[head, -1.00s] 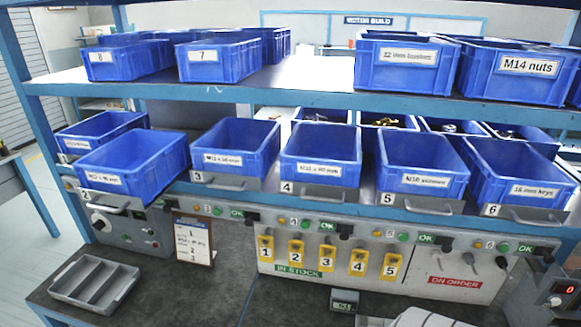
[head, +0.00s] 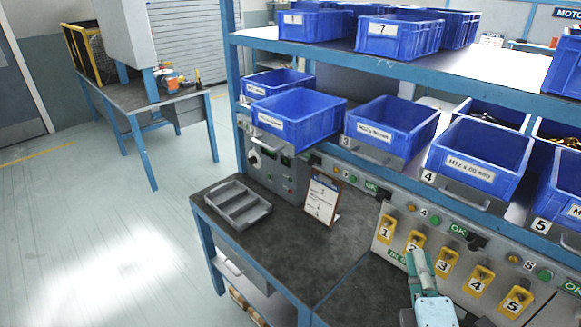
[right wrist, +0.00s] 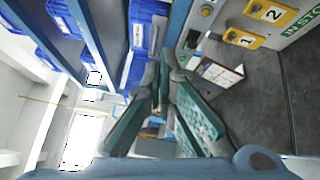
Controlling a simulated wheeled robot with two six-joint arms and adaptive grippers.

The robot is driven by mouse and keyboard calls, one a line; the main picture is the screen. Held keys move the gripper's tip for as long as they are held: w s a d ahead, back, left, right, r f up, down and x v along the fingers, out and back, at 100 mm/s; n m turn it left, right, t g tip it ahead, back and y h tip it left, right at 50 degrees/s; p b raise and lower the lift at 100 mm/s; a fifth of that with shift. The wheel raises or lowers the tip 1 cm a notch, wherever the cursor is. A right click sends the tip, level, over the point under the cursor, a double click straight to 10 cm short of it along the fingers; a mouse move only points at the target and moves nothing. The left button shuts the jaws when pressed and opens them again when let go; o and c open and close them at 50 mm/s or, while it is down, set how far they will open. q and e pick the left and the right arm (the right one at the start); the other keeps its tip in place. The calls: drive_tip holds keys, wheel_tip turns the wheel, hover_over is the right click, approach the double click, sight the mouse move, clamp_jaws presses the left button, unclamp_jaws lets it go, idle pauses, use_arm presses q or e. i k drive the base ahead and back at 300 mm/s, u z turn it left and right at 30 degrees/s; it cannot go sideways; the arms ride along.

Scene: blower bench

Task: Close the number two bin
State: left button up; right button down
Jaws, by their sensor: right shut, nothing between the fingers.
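My right gripper (head: 419,262) is at the lower right of the head view, in front of the yellow number tags, well apart from the number two bin. It is shut and empty; its teal fingers (right wrist: 160,80) also show in the right wrist view. My left gripper is not in view.
The number four bin (head: 480,155) stands right of number three. A grey divided tray (head: 237,204) and a clipboard (head: 321,198) are on the dark bench below. Yellow numbered tags (head: 414,241) hang on the front panel. The floor at the left is clear.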

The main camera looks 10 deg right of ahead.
sight(293, 122)
drive_tip(key=z, duration=0.85)
drive_tip(key=k, duration=1.1)
drive_tip(key=z, duration=0.4)
drive_tip(key=i, duration=1.1)
drive_tip(key=u, duration=1.2)
drive_tip(key=i, duration=0.65)
drive_tip(key=u, duration=1.1)
drive_tip(key=i, duration=0.3)
drive_tip(key=u, duration=0.25)
